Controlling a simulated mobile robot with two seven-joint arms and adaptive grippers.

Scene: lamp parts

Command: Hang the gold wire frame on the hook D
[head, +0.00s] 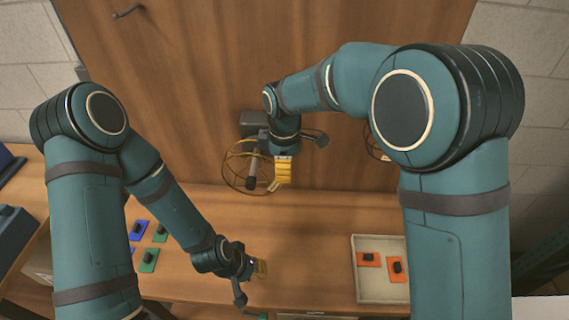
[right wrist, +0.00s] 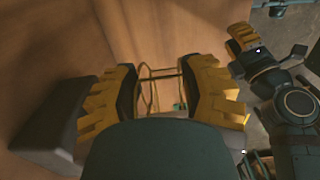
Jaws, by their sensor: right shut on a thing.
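The gold wire frame (head: 232,160) is a round cage of thin wire in front of the upright wooden board. My right gripper (head: 268,182) is shut on it, and its wires show between the yellow fingers in the right wrist view (right wrist: 160,75). My left gripper (head: 255,270) is low over the table, apart from the frame; its finger gap is not clear. It also shows in the right wrist view (right wrist: 262,48). A dark hook (head: 127,11) is on the board at the upper left. No letter is readable, so I cannot tell which hook is D.
A second wire shape (head: 376,146) is partly hidden behind my right arm. A pale tray (head: 381,295) with orange pieces stands at the right of the table. Blue and green pieces (head: 149,260) lie at the left. The table's middle is mostly clear.

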